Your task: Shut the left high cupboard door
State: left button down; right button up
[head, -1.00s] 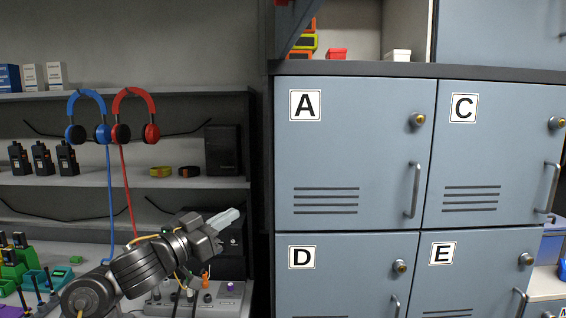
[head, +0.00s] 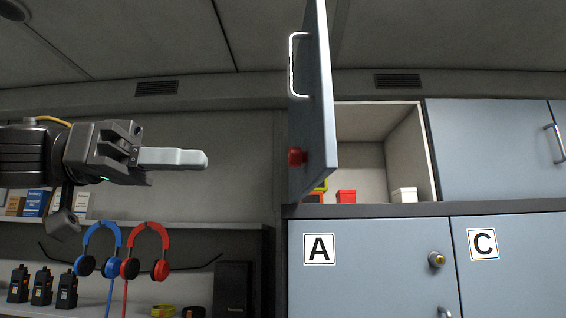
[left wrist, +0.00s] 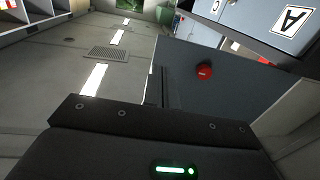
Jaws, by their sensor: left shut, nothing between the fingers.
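The left high cupboard door (head: 315,110) stands wide open, swung out toward me above locker A, with a metal handle (head: 293,65) and a red knob (head: 297,157) on its face. The door also shows in the left wrist view (left wrist: 235,95), with its red knob (left wrist: 204,71). Behind it the cupboard (head: 365,125) is open to view. My left gripper (head: 205,159) is shut and empty. It points right, to the left of the door, with a gap between them in the head view. My right gripper is not in view.
Inside the cupboard are a red box (head: 346,196) and a white box (head: 404,195). Lockers A (head: 365,270) and C (head: 510,265) are below. The neighbouring high door (head: 490,150) is shut. Blue headphones (head: 100,240) and red headphones (head: 147,240) hang at the shelf on the left.

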pick_arm(q)
jog(key=p, duration=0.5)
send_near(324, 164)
jog(key=d, duration=0.5)
jog(key=shift+w+d+r, duration=0.1)
jog(key=shift+w, duration=0.2)
jog(key=shift+w+d, duration=0.15)
jog(key=shift+d, duration=0.65)
